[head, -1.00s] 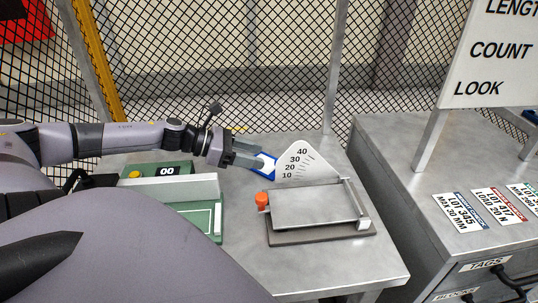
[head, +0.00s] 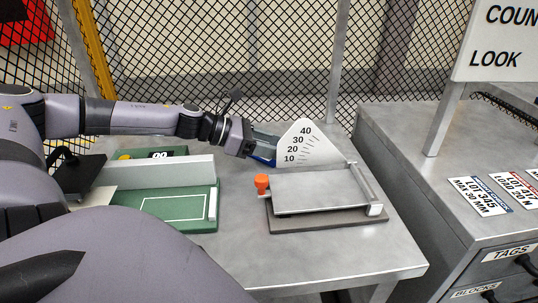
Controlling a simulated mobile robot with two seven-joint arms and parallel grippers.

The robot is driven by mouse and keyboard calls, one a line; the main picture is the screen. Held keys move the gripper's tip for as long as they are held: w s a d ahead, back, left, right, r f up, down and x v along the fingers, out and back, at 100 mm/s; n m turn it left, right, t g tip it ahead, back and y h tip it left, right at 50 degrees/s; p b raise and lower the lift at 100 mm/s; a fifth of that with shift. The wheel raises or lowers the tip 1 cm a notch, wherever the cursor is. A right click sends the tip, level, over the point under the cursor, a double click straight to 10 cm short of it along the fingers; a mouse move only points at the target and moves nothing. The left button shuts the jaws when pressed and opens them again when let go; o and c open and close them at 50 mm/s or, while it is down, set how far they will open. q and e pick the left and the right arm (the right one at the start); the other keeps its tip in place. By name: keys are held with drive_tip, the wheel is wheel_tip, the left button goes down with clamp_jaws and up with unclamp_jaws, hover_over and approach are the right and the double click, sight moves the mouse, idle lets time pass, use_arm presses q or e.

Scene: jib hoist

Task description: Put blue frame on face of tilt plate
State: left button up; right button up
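The tilt plate (head: 318,193) is a grey metal plate on a dark base at the right of the table, with an orange knob (head: 262,182) at its left corner and a white angle scale (head: 305,145) behind it. My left gripper (head: 266,148) is just left of the scale, behind the plate. The blue frame (head: 262,161) shows only as a blue strip at the gripper's fingers, which appear closed on it; the rest is hidden. The frame is off the plate's face. My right gripper is not in view.
A green device (head: 150,205) with a grey fence and a display stands on the table's left. The table (head: 340,255) is clear in front of the plate. A grey cabinet with labels (head: 480,193) stands at the right. Wire mesh closes the back.

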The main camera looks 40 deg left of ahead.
use_arm(q)
clamp_jaws()
wheel_tip(320, 180, up, 20)
drive_tip(key=p, duration=1.9)
